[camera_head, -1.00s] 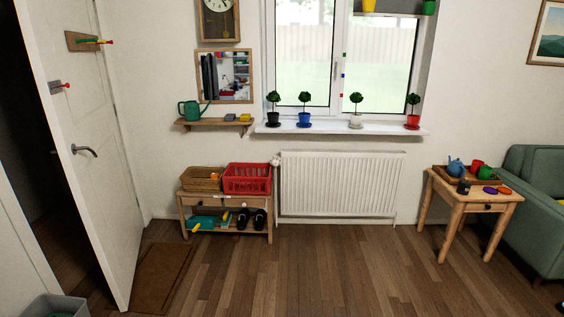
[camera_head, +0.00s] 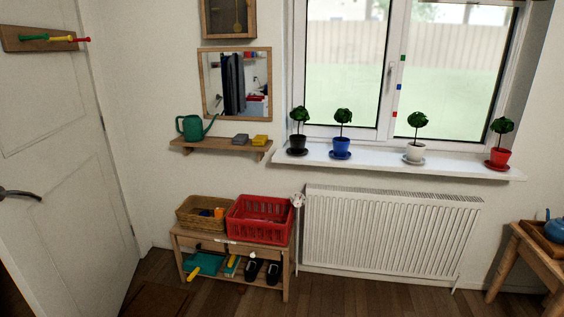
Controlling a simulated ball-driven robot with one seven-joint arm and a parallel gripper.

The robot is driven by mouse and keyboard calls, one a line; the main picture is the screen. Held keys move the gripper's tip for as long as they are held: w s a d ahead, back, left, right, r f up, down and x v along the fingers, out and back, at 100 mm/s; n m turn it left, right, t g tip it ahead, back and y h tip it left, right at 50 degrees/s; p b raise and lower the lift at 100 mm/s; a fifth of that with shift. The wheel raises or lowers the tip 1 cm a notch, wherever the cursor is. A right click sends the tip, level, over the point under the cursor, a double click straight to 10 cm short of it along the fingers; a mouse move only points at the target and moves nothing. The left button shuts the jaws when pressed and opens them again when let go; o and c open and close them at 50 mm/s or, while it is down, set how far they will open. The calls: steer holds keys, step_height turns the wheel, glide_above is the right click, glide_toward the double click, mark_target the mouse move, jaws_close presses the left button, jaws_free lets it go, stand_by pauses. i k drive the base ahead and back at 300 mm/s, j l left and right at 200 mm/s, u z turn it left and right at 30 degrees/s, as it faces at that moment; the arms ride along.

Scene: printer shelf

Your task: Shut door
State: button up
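The white door (camera_head: 68,190) stands at the left edge of the view, seen at an angle. Its dark lever handle (camera_head: 18,194) is at the far left. A wooden hook board (camera_head: 38,38) with coloured pegs is fixed high on the door. The door's free edge and the doorway are mostly outside the picture now, so how far open it stands is hard to tell. My gripper is not in view.
A brown doormat (camera_head: 155,300) lies on the floor by the door. A low wooden bench (camera_head: 286,262) with a wicker basket (camera_head: 190,212) and a red crate (camera_head: 260,236) stands against the wall. A radiator (camera_head: 390,232) is to its right. A side table (camera_head: 514,252) is at the right edge.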

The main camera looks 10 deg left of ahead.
mark_target(72, 252)
steer(key=i+u, duration=0.3)
steer(key=i, duration=0.25)
steer(key=i+u, duration=0.25)
steer(key=i, duration=0.25)
steer(key=i+l+u, duration=0.3)
steer(key=i, duration=0.25)
steer(key=i+j+u, duration=0.15)
steer(key=i+u, duration=0.5)
steer(key=u, duration=0.2)
steer(key=i+l+u, duration=0.1)
steer(key=i+u, duration=0.3)
